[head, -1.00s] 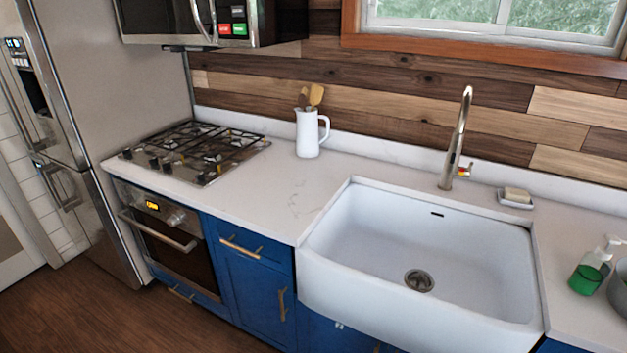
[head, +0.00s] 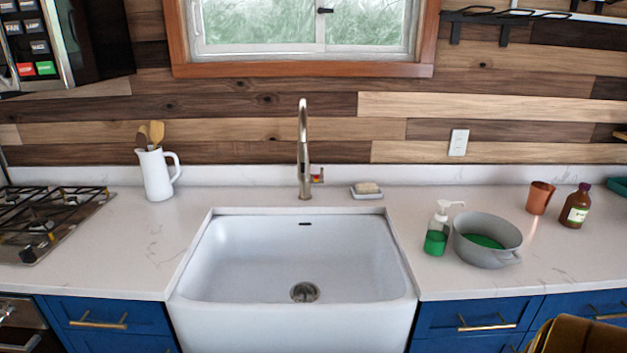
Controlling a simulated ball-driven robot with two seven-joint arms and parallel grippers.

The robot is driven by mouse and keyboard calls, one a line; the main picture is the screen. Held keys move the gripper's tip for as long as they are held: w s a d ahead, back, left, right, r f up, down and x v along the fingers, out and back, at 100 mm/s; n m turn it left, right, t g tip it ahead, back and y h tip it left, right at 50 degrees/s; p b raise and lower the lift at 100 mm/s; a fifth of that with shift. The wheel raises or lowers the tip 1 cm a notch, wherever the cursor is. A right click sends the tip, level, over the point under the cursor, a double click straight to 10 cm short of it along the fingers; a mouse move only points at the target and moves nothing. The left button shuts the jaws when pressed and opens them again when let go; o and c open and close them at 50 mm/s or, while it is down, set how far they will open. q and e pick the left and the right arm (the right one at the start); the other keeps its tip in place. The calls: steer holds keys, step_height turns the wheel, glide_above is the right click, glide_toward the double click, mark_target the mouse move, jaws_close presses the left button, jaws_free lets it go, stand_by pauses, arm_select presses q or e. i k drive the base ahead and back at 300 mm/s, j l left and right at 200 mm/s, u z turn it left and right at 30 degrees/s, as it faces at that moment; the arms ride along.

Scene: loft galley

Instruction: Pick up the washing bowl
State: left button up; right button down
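The washing bowl (head: 487,247) is a grey round bowl with a small handle or lip at its lower right. It stands upright on the white counter to the right of the sink, with something green inside it. A soap pump bottle (head: 438,234) with green liquid stands close to its left side. Neither of my grippers is in view.
The white sink (head: 291,311) with a tall faucet (head: 303,150) is in the middle. A soap dish (head: 367,192), copper cup (head: 540,197) and brown bottle (head: 576,206) stand on the counter. A brown object (head: 580,336) is at the lower right.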

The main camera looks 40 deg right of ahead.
mark_target(483, 240)
steer(key=k+z, duration=0.1)
steer(key=z, duration=2.25)
